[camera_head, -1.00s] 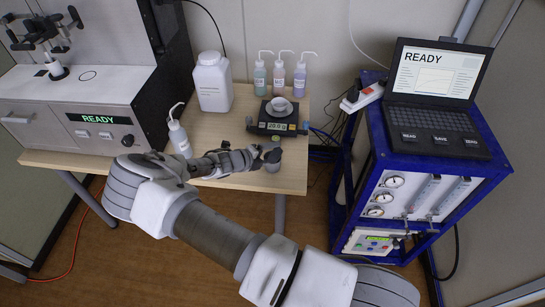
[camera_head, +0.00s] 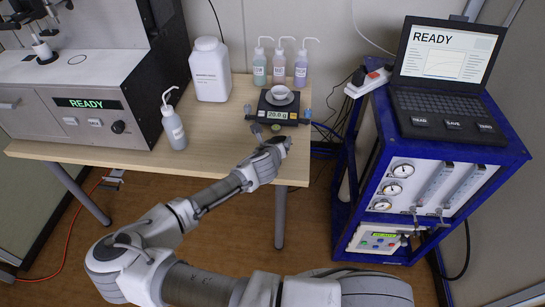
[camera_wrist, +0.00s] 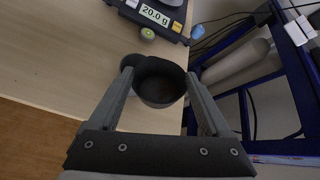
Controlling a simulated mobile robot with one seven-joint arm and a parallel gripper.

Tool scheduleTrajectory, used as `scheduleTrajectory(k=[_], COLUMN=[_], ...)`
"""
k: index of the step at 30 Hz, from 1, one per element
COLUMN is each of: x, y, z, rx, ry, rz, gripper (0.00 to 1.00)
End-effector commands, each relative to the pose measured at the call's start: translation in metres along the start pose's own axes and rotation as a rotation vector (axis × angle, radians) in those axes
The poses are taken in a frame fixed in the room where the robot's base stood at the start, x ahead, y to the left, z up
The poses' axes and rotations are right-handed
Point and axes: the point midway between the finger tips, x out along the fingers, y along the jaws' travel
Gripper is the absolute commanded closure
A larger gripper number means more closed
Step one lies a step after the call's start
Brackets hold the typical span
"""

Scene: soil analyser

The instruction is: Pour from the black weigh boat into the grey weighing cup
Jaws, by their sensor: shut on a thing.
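The grey weighing cup (camera_head: 281,92) is a small pale bowl on the balance pan. My gripper (camera_wrist: 163,78) is shut on the black weigh boat (camera_wrist: 160,88), a dark, round, open vessel between the fingers. Its inside is dark, so I cannot make out the contents. The boat is on the near side of the balance, apart from it, over the right part of the table. In the head view, my gripper (camera_head: 284,142) largely hides the boat.
The wooden table (camera_head: 205,125) ends just right of the balance. A wash bottle (camera_head: 173,128), a white jug (camera_head: 210,72) and several squeeze bottles (camera_head: 279,67) stand on it. A blue-framed rack with a laptop (camera_head: 445,75) stands to the right. A grey round shape (camera_wrist: 133,60) shows behind the left finger.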

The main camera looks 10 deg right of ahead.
Motion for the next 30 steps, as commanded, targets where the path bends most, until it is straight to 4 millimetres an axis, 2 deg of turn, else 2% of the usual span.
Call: scheduleTrajectory(k=[1, 3, 5, 11, 20, 30], x=[0.008, 0.0, -0.004, -0.005, -0.019, -0.018], y=[0.002, -0.004, -0.004, -0.005, -0.014, -0.014], z=[-0.015, -0.004, 0.003, 0.005, 0.025, 0.025], rx=[0.077, 0.19, 0.183, 0.179, 0.178, 0.177], ry=[-0.041, -0.105, -0.102, -0.098, -0.096, -0.095], rz=[0.026, 0.073, 0.077, 0.076, 0.076, 0.076], gripper=[0.54, 0.54, 0.54, 0.54, 0.54, 0.54])
